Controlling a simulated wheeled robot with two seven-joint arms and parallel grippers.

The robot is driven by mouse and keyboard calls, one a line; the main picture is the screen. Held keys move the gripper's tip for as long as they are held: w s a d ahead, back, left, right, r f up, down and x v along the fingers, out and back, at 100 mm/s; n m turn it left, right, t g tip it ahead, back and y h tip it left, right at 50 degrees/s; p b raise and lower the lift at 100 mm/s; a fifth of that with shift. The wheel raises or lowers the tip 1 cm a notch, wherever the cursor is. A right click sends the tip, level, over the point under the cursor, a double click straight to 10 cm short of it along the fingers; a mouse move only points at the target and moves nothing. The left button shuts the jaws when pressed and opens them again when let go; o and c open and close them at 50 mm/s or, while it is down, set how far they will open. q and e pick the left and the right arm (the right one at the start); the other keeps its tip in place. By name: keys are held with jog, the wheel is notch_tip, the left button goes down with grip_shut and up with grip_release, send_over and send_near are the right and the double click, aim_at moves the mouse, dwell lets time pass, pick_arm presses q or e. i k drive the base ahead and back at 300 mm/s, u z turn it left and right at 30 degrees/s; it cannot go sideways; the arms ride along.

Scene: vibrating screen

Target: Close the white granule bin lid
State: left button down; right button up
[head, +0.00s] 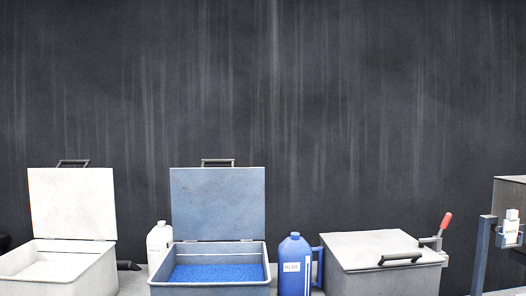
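The white granule bin (98,273) stands at the lower left in the head view, with white granules (48,266) inside. Its white lid (71,204) is open and stands upright at the back of the bin. A dark handle (73,162) sits at the lid's top edge. The bin's left and lower parts are cut off by the frame edge. Neither of my grippers shows in the head view.
A blue bin (210,286) with an upright open lid (218,203) stands to the right. A white bottle (159,241) stands between the bins. A blue jug (294,262), a closed grey box (375,252) and a red-handled clamp (445,222) are further right.

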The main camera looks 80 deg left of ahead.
aim_at(72, 203)
jog(key=k, duration=2.8)
jog(key=u, duration=0.9)
